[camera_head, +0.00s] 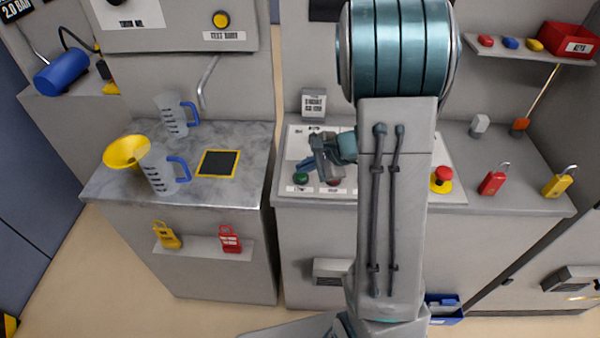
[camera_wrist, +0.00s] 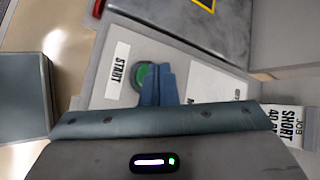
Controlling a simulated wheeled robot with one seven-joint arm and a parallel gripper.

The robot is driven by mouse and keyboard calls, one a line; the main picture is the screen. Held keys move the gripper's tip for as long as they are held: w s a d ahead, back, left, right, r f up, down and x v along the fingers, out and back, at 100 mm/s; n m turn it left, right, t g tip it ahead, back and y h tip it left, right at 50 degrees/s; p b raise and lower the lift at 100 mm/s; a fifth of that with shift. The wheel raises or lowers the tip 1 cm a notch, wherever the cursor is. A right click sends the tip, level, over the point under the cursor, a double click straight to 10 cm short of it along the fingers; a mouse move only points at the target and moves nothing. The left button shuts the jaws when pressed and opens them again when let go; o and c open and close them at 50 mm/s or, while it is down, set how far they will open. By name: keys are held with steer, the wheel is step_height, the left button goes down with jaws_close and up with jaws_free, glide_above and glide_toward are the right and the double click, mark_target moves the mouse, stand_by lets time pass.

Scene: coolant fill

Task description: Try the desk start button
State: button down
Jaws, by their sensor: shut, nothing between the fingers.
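The green start button (camera_head: 300,178) sits on the sloped white desk panel (camera_head: 296,150). It also shows in the wrist view (camera_wrist: 137,78), beside a white "START" label (camera_wrist: 118,63). My gripper (camera_head: 311,166) is over the panel, just above the green button in the picture. In the wrist view its blue fingers (camera_wrist: 158,84) are shut together and empty, and they cover the right part of the button. I cannot tell whether the tips touch it.
A red emergency button on a yellow base (camera_head: 441,180) stands to the right. Red (camera_head: 492,180) and yellow (camera_head: 560,181) padlocks are farther right. Clear jugs (camera_head: 160,172) and a yellow funnel (camera_head: 126,151) stand on the left counter.

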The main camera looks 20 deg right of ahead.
mark_target(305, 176)
steer(key=shift+r, duration=0.4)
steer(key=shift+r+p, duration=1.8)
steer(key=shift+r, duration=0.75)
steer(key=shift+f, duration=0.1)
steer(key=s+a+r+n+g+h, duration=0.1)
steer(key=s+a+r+n+g, duration=0.1)
steer(key=s+a+r+n, duration=0.3)
steer(key=s+r+n+g, duration=0.1)
steer(key=s+r+n, duration=0.1)
steer(key=s+n, duration=0.35)
steer(key=s+d+r+n+h, duration=0.2)
steer(key=s+n+h, duration=0.1)
steer(key=s, duration=0.2)
steer(key=s+d+r+n+t+h, duration=0.1)
steer(key=s+r+n+h, duration=0.1)
steer(key=s, duration=0.3)
steer(key=shift+d+r+n+h, duration=0.2)
steer(key=shift+d+n+h, duration=0.25)
steer(key=shift+h, duration=0.25)
